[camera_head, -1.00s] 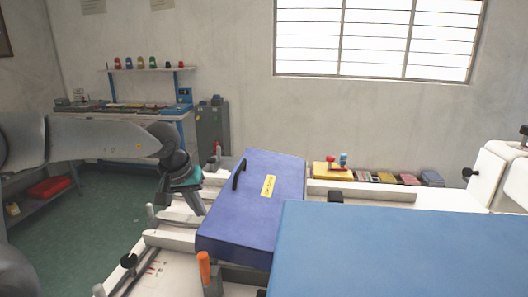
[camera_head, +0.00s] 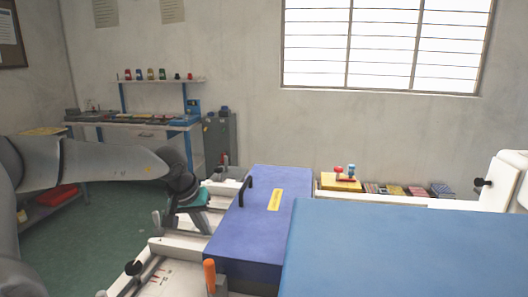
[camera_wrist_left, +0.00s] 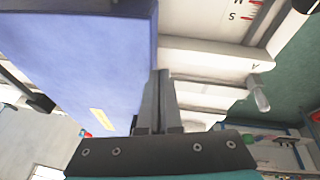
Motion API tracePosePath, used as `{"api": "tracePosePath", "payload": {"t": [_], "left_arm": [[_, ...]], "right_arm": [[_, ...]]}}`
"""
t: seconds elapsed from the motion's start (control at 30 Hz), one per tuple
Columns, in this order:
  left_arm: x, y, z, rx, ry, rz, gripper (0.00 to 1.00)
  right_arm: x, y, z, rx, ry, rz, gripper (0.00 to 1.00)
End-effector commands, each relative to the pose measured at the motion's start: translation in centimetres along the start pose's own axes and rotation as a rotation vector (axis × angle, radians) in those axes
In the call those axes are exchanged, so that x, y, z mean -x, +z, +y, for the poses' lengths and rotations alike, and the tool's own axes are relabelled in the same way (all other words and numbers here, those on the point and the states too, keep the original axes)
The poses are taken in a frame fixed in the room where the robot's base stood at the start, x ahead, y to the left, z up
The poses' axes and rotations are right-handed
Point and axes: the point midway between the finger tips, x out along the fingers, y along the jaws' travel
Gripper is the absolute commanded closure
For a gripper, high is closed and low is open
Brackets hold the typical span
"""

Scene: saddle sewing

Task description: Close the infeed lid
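The infeed lid, a purple-blue cover (camera_head: 250,225) with a black handle (camera_head: 245,190) and a yellow label (camera_head: 275,200), lies over the machine at centre, its top looking roughly level. Whether it is fully seated cannot be told. It fills the upper left of the left wrist view (camera_wrist_left: 75,55). My left gripper (camera_head: 195,222) is just left of the lid, over the white rails. In the left wrist view its fingers (camera_wrist_left: 158,100) are together, with nothing seen between them, beside the lid's edge. Contact is unclear. My right gripper is out of view.
A larger light-blue cover (camera_head: 410,250) is at the right front. An orange-handled lever (camera_head: 209,275) stands before the lid. White rails (camera_head: 185,245) lie on the left. A yellow block (camera_head: 341,184) with red and blue items is behind. A workbench (camera_head: 130,121) stands at the back left.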

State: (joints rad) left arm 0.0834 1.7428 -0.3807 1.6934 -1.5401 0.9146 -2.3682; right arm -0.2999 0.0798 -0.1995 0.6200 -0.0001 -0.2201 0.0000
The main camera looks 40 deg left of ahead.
Motion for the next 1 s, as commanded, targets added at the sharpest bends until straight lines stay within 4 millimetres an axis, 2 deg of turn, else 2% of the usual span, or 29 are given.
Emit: {"api": "tracePosePath", "payload": {"t": [0.03, 0.17, 0.33, 0.8, 1.0], "left_arm": [[-0.6, 0.7, -0.2, 0.001, -0.005, -0.017, 1.0], [-0.4, 0.7, -0.2, 0.0, -0.006, -0.018, 1.0], [1.4, 0.5, -0.2, -0.003, -0.007, -0.015, 1.0], [11.4, 0.1, 0.0, 0.0, 0.0, 0.003, 1.0], [14.4, 0.1, 0.0, 0.0, 0.0, 0.002, 1.0]], "right_arm": [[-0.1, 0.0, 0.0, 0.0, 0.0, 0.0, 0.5], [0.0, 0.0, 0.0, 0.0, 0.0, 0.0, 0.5], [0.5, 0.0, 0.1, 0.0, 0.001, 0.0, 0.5], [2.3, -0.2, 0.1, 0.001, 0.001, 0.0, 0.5], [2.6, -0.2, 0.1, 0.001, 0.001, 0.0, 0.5]]}}
